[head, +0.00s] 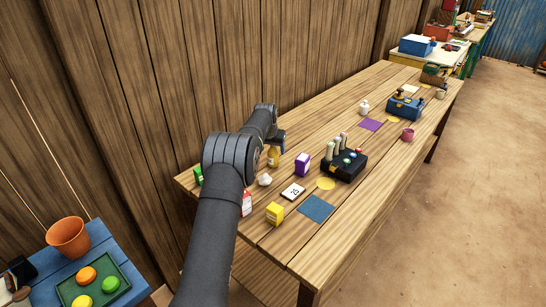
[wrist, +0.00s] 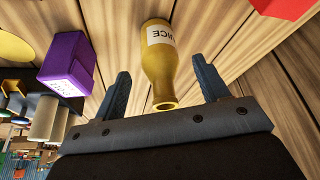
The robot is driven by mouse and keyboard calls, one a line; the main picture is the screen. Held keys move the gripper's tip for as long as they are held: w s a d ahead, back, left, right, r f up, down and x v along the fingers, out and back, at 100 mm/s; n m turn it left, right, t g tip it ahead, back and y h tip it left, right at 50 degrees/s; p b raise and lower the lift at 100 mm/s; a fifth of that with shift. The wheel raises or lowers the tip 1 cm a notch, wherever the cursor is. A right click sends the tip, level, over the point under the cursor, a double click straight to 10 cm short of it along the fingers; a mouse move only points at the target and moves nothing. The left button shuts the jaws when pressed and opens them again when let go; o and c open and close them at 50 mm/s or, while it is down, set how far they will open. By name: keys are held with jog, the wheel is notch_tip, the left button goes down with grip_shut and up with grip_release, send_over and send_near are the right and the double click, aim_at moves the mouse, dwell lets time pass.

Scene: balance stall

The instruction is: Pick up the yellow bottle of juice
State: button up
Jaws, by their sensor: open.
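The yellow juice bottle (head: 274,157) stands upright on the wooden table, beside my arm in the head view. In the wrist view the bottle (wrist: 160,62) shows its white label with the letters "UICE", its neck towards my gripper (wrist: 160,85). The two blue-grey fingers are apart, one on each side of the bottle's neck end, with clear gaps on both sides. My gripper (head: 276,138) is partly hidden behind my arm in the head view. It holds nothing.
A purple box (head: 302,163) stands right of the bottle, and a small white item (head: 265,180) in front. A black block with cylinders (head: 345,164), a yellow box (head: 275,213) and a blue mat (head: 317,208) lie further right and forward. The plank wall rises behind.

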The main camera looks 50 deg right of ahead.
aim_at(272, 149)
jog(key=shift+x, duration=1.65)
jog(key=shift+s, duration=0.1)
jog(key=c, duration=1.2)
jog(key=shift+c, duration=0.2)
jog(key=shift+r, duration=0.1)
